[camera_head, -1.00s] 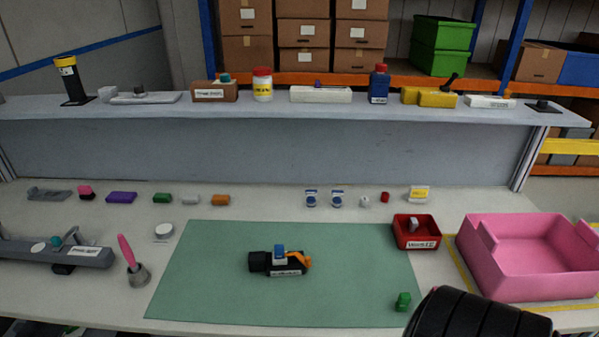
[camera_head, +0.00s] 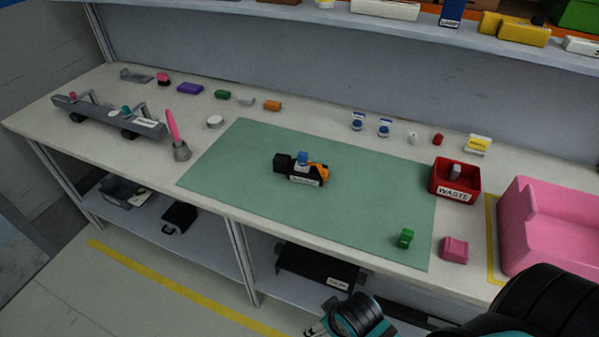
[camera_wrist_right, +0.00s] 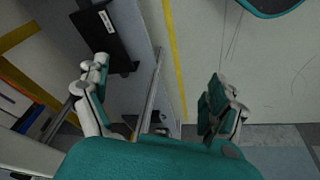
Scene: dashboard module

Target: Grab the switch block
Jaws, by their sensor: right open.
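No label marks a switch block, so I cannot tell for sure which piece it is. A black and orange module (camera_head: 307,175) with a blue block (camera_head: 302,158) on top lies on the green mat (camera_head: 240,190). A small green block (camera_head: 406,238) stands near the mat's front right corner, and a pink block (camera_head: 454,249) lies just right of the mat. My right gripper (camera_head: 318,328) is low at the bottom edge, in front of the table. In the right wrist view its fingers (camera_wrist_right: 155,105) are apart with nothing between them. My left gripper is out of view.
A red waste bin (camera_head: 455,193) and a large pink tray (camera_head: 550,235) stand at the right. A pink-handled brush (camera_head: 174,135) and a grey rail fixture (camera_head: 110,117) stand at the left. Small parts line the back. A lower shelf (camera_head: 190,235) runs under the table.

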